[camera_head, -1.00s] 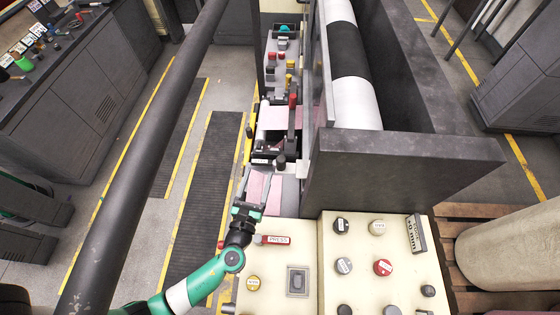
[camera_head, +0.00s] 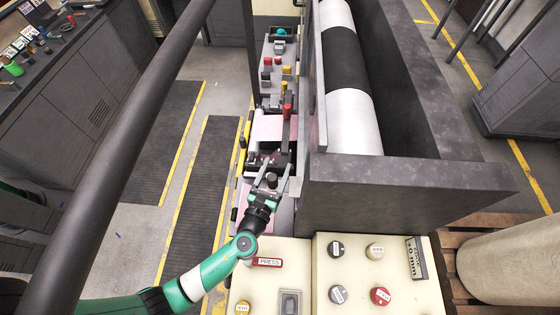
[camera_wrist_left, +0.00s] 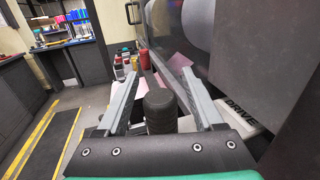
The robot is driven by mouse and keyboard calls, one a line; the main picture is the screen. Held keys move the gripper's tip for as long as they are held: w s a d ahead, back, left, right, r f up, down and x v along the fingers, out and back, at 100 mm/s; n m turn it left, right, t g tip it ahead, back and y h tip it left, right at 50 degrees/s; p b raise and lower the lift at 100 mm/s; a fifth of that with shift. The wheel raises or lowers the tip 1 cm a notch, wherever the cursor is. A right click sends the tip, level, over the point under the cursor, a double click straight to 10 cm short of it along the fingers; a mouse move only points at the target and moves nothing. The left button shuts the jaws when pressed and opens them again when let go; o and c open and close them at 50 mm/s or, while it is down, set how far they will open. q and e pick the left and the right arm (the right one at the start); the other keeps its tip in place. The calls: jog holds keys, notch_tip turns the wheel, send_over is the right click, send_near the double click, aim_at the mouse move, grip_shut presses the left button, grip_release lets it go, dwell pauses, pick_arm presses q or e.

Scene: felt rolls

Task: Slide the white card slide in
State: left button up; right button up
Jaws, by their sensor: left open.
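My left gripper (camera_head: 270,172) is open and reaches forward over the narrow machine deck. A dark ribbed knob (camera_wrist_left: 159,110) stands between its two fingers in the left wrist view; it also shows in the head view (camera_head: 272,180). I see no clear gap-closing or contact on either side of the knob. A pale strip (camera_head: 293,187) lies just right of the knob, against the dark housing. I cannot tell whether this is the white card slide. My gripper partly covers the deck here. My right gripper is not in view.
The dark roller housing (camera_head: 400,185) rises close on the right. A cream control panel (camera_head: 375,285) with several buttons is at the front. Dark floor mats (camera_head: 208,175) lie left.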

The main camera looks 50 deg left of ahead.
pick_arm(q)
grip_shut()
dwell(0.4)
dwell(1.1)
